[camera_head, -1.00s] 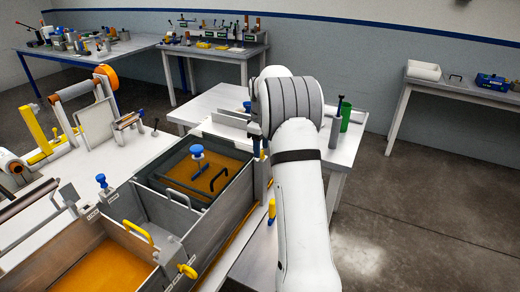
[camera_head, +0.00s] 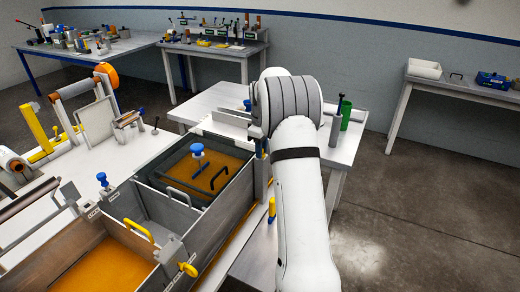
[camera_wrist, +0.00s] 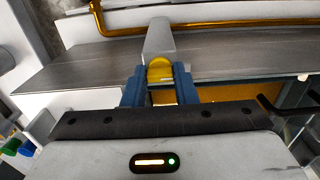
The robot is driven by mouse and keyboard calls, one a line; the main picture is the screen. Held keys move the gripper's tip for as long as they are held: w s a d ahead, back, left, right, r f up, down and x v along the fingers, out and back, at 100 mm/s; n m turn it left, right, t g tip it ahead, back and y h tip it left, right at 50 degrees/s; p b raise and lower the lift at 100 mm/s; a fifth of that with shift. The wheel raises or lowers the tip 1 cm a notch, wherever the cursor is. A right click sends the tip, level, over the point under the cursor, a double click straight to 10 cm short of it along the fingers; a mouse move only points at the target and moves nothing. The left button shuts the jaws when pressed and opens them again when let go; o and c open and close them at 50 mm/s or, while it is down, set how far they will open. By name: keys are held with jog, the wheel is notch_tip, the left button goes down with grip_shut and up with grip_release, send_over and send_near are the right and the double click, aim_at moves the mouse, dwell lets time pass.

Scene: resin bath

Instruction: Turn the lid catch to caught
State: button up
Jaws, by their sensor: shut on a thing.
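In the wrist view my gripper (camera_wrist: 159,84) has its blue fingers on either side of a rounded yellow grip (camera_wrist: 160,69), shut on it. The grip is in front of a grey post (camera_wrist: 160,38), and I take it to be the lid catch. Its lower part is hidden between the fingers. In the head view my arm hides the gripper and the grip. The resin bath (camera_head: 222,222) stands left of my arm. Its dark-framed far section has a blue knob (camera_head: 197,150) and a black handle (camera_head: 219,178) over amber resin.
A yellow knob (camera_head: 188,269) and a yellow handle (camera_head: 139,230) are on the nearer bath section. A yellow-topped peg (camera_head: 271,208) stands close left of my arm. A green cylinder (camera_head: 345,114) stands beyond it. The floor at right is clear.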

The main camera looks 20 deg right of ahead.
jog(key=shift+a, duration=0.15)
jog(key=shift+m, duration=0.3)
jog(key=m, duration=0.3)
jog(key=shift+m, duration=0.3)
jog(key=m, duration=0.4)
jog(key=shift+b, duration=0.4)
jog(key=m, duration=0.5)
jog(key=shift+m, duration=1.7)
jog(key=o, duration=1)
